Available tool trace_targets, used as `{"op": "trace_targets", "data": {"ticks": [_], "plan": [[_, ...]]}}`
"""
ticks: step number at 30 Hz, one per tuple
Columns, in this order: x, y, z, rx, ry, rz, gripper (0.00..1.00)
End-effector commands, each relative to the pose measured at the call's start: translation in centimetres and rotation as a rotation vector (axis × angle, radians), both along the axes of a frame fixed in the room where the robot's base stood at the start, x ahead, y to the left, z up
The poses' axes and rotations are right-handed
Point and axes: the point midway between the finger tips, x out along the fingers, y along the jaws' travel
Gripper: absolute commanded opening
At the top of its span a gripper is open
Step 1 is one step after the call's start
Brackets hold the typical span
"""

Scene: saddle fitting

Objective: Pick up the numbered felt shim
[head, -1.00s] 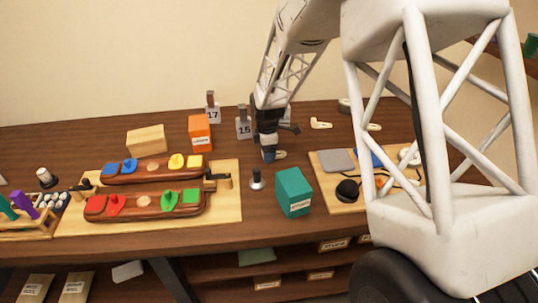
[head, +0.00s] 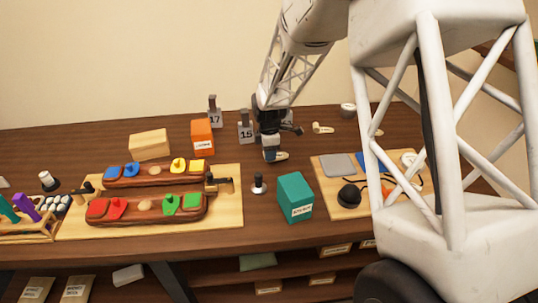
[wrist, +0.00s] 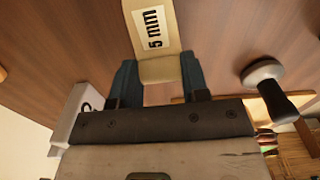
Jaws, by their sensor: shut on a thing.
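The felt shim (wrist: 157,28) is a cream strip with a white label reading "5 mm" in the wrist view. Its near end lies between the two blue fingers of my gripper (wrist: 160,72), which is shut on it. In the head view my gripper (head: 270,154) points down near the back middle of the table. A small pale part of the shim (head: 282,155) shows beside the fingertips, at or just above the table; I cannot tell if it is lifted. The rest is hidden behind the fingers.
Grey number stands 15 (head: 246,131) and 17 (head: 215,115) are left of my gripper. A teal box (head: 295,197) and a black-knobbed tool (head: 258,185) stand in front. Another pale strip (head: 322,128) lies right. A wooden board (head: 330,190) with parts is front right.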

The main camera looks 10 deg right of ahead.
Motion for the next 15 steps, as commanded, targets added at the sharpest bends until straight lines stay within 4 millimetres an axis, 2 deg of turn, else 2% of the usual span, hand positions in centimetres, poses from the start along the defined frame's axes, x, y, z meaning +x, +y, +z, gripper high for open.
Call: {"op": "trace_targets", "data": {"ticks": [15], "plan": [[0.0, 0.0, 7.3, 0.0, -0.002, 0.0, 0.19]]}}
